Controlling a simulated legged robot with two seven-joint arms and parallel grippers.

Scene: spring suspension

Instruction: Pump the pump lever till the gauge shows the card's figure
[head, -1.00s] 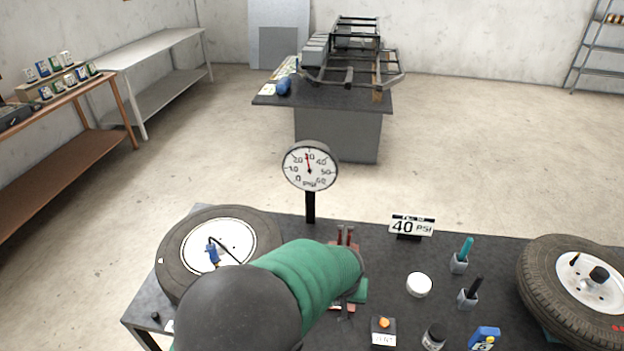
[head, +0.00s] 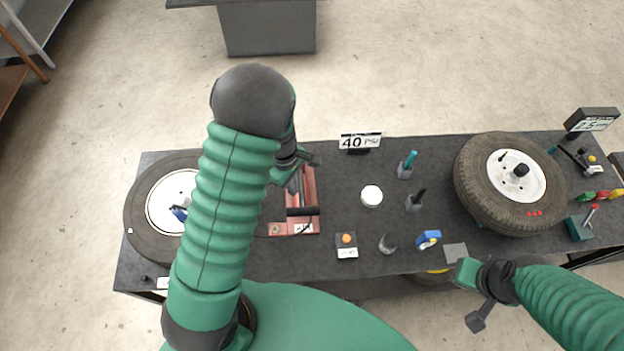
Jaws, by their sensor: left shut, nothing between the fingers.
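The pump is a red floor unit (head: 308,228) on the dark table, with a black lever handle (head: 303,211) across its front. My left gripper (head: 308,160) is at the pump's far end, shut with nothing in it, apart from the lever handle. The card (head: 352,142) reads 40 PSI and stands at the table's back edge.
A wheel (head: 140,215) lies at the left, partly behind my left arm. Another tyre (head: 470,190) lies at the right. Between them are a white round lid (head: 371,196), an orange-button box (head: 347,252), a blue item (head: 428,239) and two pen holders.

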